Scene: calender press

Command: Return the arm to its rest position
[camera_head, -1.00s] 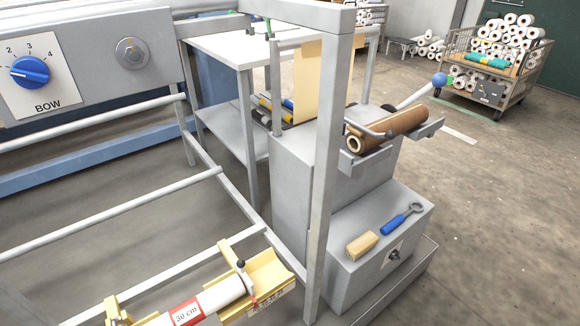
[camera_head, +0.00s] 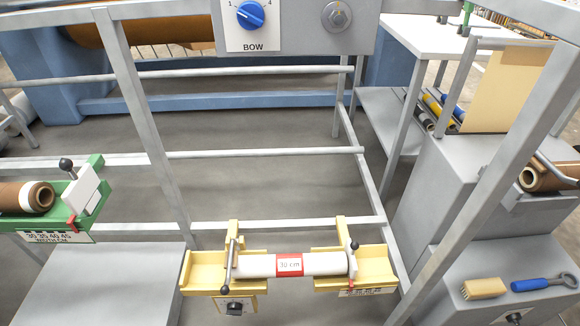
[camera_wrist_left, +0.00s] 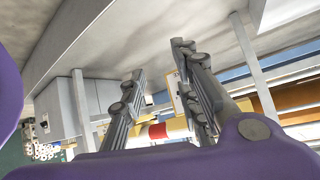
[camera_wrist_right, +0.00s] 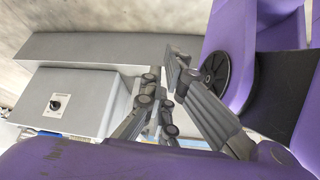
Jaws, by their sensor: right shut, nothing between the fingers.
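Neither of my arms shows in the head view. My left gripper (camera_wrist_left: 160,60) shows in the left wrist view with its two grey fingers apart and nothing between them. Beyond them, out of focus, are a red-banded white roll and yellow cradle parts. My right gripper (camera_wrist_right: 163,66) shows in the right wrist view with its fingers together and empty. A grey box with a black knob (camera_wrist_right: 56,102) lies beyond it on the left, apart from the fingers. Purple arm parts of mine fill the right and bottom of that view.
A white roll labelled 30 cm (camera_head: 318,264) lies in a yellow cradle (camera_head: 204,262). A green cradle (camera_head: 84,192) holds a brown roll (camera_head: 14,197) at left. A brush (camera_head: 484,288) and a blue-handled tool (camera_head: 530,285) lie on a grey box at right. Grey frame posts (camera_head: 148,135) stand between.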

